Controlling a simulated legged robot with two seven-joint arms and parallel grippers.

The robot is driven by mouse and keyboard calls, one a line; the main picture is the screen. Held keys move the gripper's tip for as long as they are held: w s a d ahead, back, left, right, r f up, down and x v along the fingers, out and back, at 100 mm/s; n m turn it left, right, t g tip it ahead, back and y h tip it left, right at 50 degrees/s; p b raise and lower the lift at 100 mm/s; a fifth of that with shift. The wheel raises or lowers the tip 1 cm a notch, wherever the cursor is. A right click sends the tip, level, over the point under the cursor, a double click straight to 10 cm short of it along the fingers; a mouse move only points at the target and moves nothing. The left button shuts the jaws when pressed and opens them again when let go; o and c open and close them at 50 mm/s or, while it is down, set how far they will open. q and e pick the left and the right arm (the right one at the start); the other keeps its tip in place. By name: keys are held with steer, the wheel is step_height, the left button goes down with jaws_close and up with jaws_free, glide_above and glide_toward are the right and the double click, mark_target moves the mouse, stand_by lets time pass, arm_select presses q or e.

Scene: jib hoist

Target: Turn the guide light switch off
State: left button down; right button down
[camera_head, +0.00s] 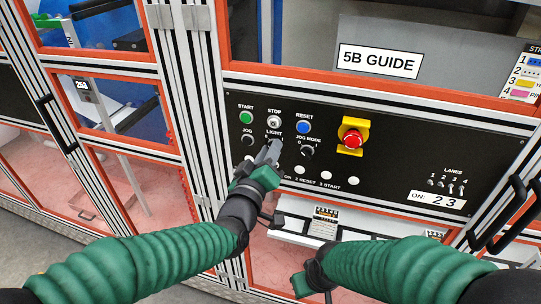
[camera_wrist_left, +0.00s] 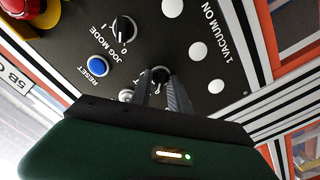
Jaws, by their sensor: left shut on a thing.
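The LIGHT switch, a small black rotary knob (camera_wrist_left: 160,74), sits on the black control panel between my left fingertips in the left wrist view. My left gripper (camera_head: 272,150) reaches the panel just under the LIGHT label (camera_head: 274,133) in the head view and covers the knob there. In the left wrist view the grey fingers (camera_wrist_left: 163,88) are shut on the knob, one on each side. Its pointer direction is hidden. My right gripper (camera_head: 302,284) is low in the head view, away from the panel; its fingers do not show clearly.
The JOG knob (camera_head: 247,140) and JOG MODE knob (camera_head: 307,151) flank the switch. Green START (camera_head: 246,117), white STOP (camera_head: 274,122) and blue RESET (camera_head: 303,127) buttons are above. A red emergency stop (camera_head: 352,139) and lane toggles (camera_head: 447,185) lie right.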

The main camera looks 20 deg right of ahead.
arm_select(q)
steer(key=shift+w+a+r+n, duration=0.1)
steer(key=shift+r+n, duration=0.15)
steer(key=shift+n, duration=0.15)
steer(key=c, duration=1.3)
jaws_free()
steer(key=shift+f, duration=0.1)
steer(key=shift+f, duration=0.1)
